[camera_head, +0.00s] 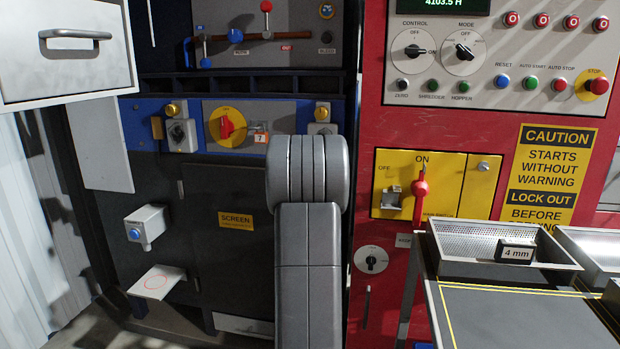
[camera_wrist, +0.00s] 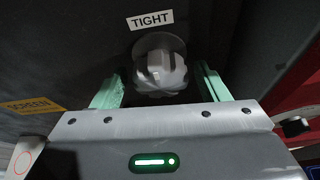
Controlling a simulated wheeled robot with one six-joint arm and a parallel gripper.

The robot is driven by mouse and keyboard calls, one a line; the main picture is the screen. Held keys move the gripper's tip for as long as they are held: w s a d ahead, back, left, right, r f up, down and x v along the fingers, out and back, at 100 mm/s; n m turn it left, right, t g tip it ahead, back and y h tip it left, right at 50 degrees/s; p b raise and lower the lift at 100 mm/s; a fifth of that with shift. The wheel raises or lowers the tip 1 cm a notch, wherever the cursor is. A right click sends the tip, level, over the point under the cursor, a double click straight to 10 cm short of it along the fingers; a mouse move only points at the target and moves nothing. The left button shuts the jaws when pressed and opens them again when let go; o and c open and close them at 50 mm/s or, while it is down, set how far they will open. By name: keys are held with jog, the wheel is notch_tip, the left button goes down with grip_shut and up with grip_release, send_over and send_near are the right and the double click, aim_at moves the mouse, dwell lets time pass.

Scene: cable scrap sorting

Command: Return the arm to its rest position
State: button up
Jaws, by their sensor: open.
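My gripper (camera_wrist: 160,88) shows in the wrist view with its two green fingers spread apart. A pale, lobed knob (camera_wrist: 160,72) on the dark panel appears between the fingertips, under a "TIGHT" label (camera_wrist: 150,20). Gaps show between the knob and both fingers, and nothing is held. I cannot tell whether the fingertips reach around the knob or stop short of it. In the head view my grey arm stands upright in the middle, in front of the machine, and my gripper is hidden behind it.
The dark panel with a "SCREEN" label (camera_head: 236,221) is behind and left of my arm. A small shelf with a red circle (camera_head: 157,282) juts out at lower left. The red cabinet has a red lever (camera_head: 420,190). A "4 mm" sieve tray (camera_head: 455,260) sits on a bench at right.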

jog(key=n+h+b, duration=0.1)
jog(key=n+h, duration=0.2)
jog(key=n, duration=0.1)
jog(key=shift+a+f, duration=0.1)
jog(key=shift+f, duration=0.05)
jog(key=shift+n+h+b, duration=0.55)
jog(key=shift+n+h, duration=0.25)
jog(key=shift+n, duration=0.5)
jog(key=shift+r, duration=0.2)
